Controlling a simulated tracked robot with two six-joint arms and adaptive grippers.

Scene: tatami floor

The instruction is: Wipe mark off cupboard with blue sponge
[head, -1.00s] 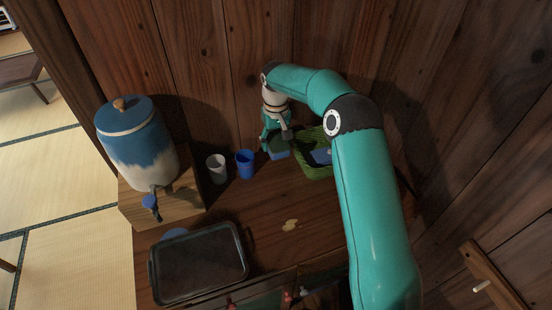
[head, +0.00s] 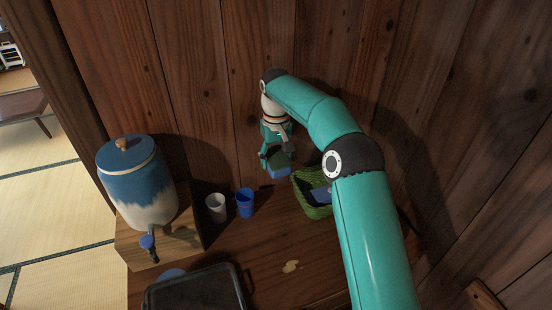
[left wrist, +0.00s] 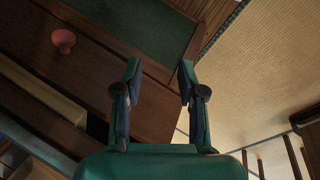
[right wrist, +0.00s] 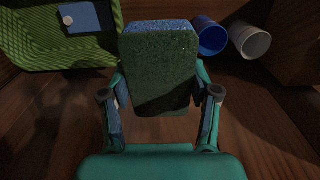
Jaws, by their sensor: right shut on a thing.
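My right gripper (head: 277,156) is shut on the blue sponge (head: 279,170), which has a dark green scouring face. The right wrist view shows the sponge (right wrist: 160,62) between the two fingers, held above the cupboard top. A pale tan mark (head: 291,266) lies on the wooden cupboard top (head: 250,240), nearer the front than the sponge and apart from it. My left gripper (left wrist: 158,85) shows only in its wrist view. Its fingers are apart with nothing between them.
A green basket (head: 313,211) with a blue item inside stands right of the sponge. A white cup (head: 216,208) and a blue cup (head: 246,204) stand to the left. A blue and white dispenser (head: 137,185) is on a wooden block (head: 190,243). A dark tray (head: 195,290) lies at the front left.

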